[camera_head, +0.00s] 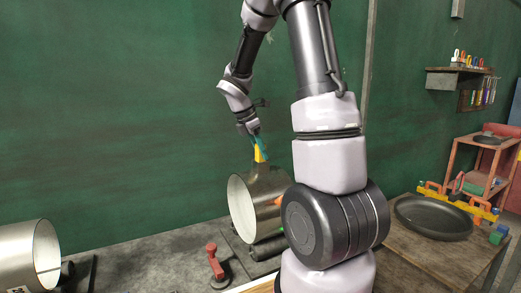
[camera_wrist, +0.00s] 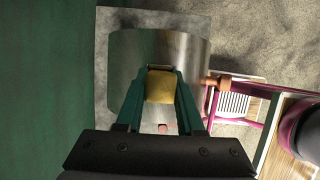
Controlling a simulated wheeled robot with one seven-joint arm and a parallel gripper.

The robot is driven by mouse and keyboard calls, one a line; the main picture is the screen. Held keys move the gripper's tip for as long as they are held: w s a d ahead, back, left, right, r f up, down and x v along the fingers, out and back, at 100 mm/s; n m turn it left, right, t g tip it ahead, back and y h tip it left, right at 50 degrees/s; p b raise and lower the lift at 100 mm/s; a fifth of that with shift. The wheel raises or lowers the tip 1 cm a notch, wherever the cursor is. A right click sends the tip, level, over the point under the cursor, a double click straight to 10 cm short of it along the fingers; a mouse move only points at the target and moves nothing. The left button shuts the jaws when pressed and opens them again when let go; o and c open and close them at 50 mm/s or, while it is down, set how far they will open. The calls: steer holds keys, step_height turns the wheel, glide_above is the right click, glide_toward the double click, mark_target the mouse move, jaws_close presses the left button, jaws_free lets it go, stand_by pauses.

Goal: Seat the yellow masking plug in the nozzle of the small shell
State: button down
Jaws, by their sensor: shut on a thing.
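The yellow masking plug (camera_head: 259,153) is held between the teal fingers of my gripper (camera_head: 255,141). It also shows in the wrist view (camera_wrist: 160,87), between the two fingertips (camera_wrist: 161,88). My gripper is shut on it, directly above the small shell (camera_head: 266,185), a metal cylinder lying on its side with its open end facing left. The shell also shows below the plug in the wrist view (camera_wrist: 190,48). The shell's nozzle (camera_head: 262,167) stands on its top and is mostly hidden by the plug. I cannot tell how deep the plug sits in it.
A larger metal shell (camera_head: 22,258) lies at the far left. At right, a wooden table (camera_head: 410,245) carries a dark round dish (camera_head: 434,218) and coloured blocks. A green wall stands close behind.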

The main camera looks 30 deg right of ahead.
steer(key=shift+c, duration=2.2)
jaws_free()
steer(key=v, duration=1)
steer(key=shift+r, duration=0.35)
steer(key=shift+a, duration=0.15)
steer(key=s+a+r+m+t+y, duration=0.3)
steer(key=s+a+m, duration=0.1)
steer(key=s+m, duration=0.5)
steer(key=s+a+r+m+t+y, duration=0.3)
steer(key=s+a+m+t, duration=0.1)
steer(key=s+m, duration=0.6)
steer(key=a+m, duration=0.1)
steer(key=m, duration=0.2)
steer(key=shift+s+r+y, duration=0.2)
steer(key=shift+r+y, duration=0.05)
steer(key=shift+y, duration=0.05)
